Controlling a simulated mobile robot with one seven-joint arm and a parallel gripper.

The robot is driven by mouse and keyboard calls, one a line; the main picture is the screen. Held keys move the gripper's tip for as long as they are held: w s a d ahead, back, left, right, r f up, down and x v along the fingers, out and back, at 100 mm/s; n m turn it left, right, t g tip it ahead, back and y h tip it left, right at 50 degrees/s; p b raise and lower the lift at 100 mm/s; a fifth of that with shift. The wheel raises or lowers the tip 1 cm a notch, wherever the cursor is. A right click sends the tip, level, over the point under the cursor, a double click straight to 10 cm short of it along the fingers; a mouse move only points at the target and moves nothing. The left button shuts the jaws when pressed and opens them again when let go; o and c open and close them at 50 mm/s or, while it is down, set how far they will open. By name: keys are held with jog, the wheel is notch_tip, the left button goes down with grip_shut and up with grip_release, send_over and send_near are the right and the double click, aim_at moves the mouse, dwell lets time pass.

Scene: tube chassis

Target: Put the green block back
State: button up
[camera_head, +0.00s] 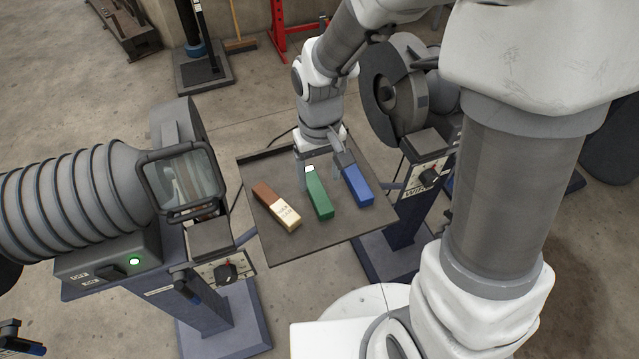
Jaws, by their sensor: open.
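The green block (319,196) lies on the dark square tray (352,230), between two other blocks. It is long and narrow, with a pale end at the top. My gripper (321,172) is open and low over the tray, at the far end of the green block. One finger is by the pale end and the other is to the right, near the blue block. I cannot tell whether a finger touches the green block. The gripper is apart from the brown and cream block.
A blue block (356,186) lies to the right on the tray, and a brown and cream block (277,207) to the left. A grinder machine (400,95) stands right of the tray. A ribbed hose (75,190) and a clear guard (184,180) stand left.

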notch_tip(320, 180, up, 5)
notch_tip(320, 180, up, 10)
jog(key=m+t, duration=0.2)
jog(key=t, duration=0.1)
send_over(320, 196)
jog(key=s+d, duration=0.4)
jog(key=d, duration=0.2)
jog(key=s+d+r+m+t, duration=0.1)
jog(key=s+d+r+t, duration=0.1)
jog(key=s+d+r, duration=0.2)
jog(key=shift+s+r+t+p, duration=0.35)
jog(key=shift+s+r, duration=0.45)
jog(key=shift+s, duration=0.45)
notch_tip(320, 196, up, 6)
jog(key=p, duration=0.6)
jog(key=shift+f, duration=0.2)
jog(key=c, duration=0.4)
jog(key=shift+o, duration=0.2)
jog(key=shift+a, duration=0.1)
